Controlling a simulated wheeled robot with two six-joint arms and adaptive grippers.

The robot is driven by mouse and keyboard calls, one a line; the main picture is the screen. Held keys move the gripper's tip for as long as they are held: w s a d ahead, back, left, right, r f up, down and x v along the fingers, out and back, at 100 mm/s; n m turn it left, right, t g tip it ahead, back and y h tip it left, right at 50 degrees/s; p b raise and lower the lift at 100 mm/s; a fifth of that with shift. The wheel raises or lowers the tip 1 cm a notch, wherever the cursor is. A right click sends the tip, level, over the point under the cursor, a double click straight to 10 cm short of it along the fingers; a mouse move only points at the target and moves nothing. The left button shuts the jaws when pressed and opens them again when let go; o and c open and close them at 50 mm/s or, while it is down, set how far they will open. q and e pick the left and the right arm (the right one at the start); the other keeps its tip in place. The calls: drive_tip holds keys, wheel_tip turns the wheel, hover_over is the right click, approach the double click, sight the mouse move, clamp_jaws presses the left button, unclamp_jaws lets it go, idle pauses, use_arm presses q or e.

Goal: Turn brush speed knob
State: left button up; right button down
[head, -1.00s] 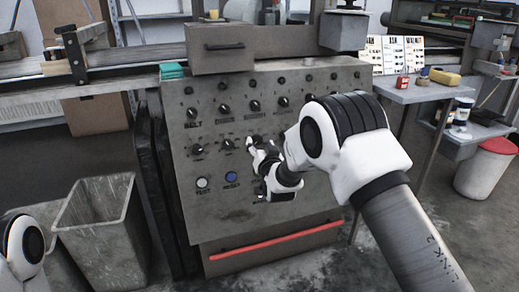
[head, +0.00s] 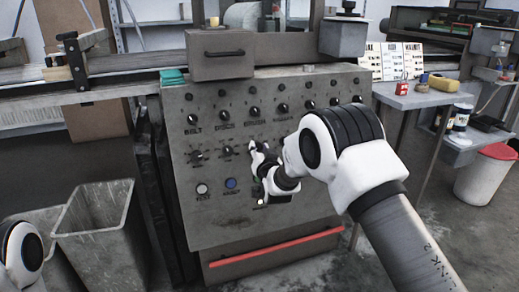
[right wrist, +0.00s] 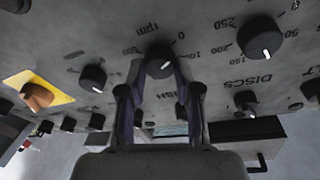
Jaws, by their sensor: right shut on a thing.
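The brush speed knob (right wrist: 160,61) is a round black knob with a white pointer mark on the grey control panel (head: 222,226). In the right wrist view it sits between the two fingertips of my right gripper (right wrist: 159,76), which is shut on it. Part of the lettering beside it is hidden by the fingers. In the head view my right gripper (head: 258,158) is at the panel's middle row and hides the knob. My left gripper is out of view; only part of my left arm shows at the lower left.
Other black knobs surround it closely, one (right wrist: 92,78) to the left and one (right wrist: 260,38) to the right. A yellow-plated switch (right wrist: 38,95) is farther left. A blue button (head: 231,184) is below. A grey bin (head: 97,232) stands left of the panel.

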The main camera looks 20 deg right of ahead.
drive_tip(key=m+p, duration=0.2)
drive_tip(key=m, duration=0.1)
drive_tip(key=m+g+p, duration=0.1)
drive_tip(key=shift+r+m+h, duration=0.25)
drive_tip(key=shift+m+h, duration=0.15)
drive_tip(key=m+g+p, duration=0.1)
drive_tip(key=m+p, duration=0.1)
drive_tip(key=m, duration=0.3)
drive_tip(key=shift+m+p, duration=0.35)
drive_tip(key=shift+m, duration=0.05)
drive_tip(key=m+g+p, duration=0.1)
drive_tip(key=m, duration=0.3)
drive_tip(key=shift+f+m+g+p, duration=0.1)
drive_tip(key=shift+m+g+p, duration=0.3)
drive_tip(key=shift+m, duration=2.1)
drive_tip(key=shift+y, duration=0.3)
drive_tip(key=c, duration=0.8)
unclamp_jaws()
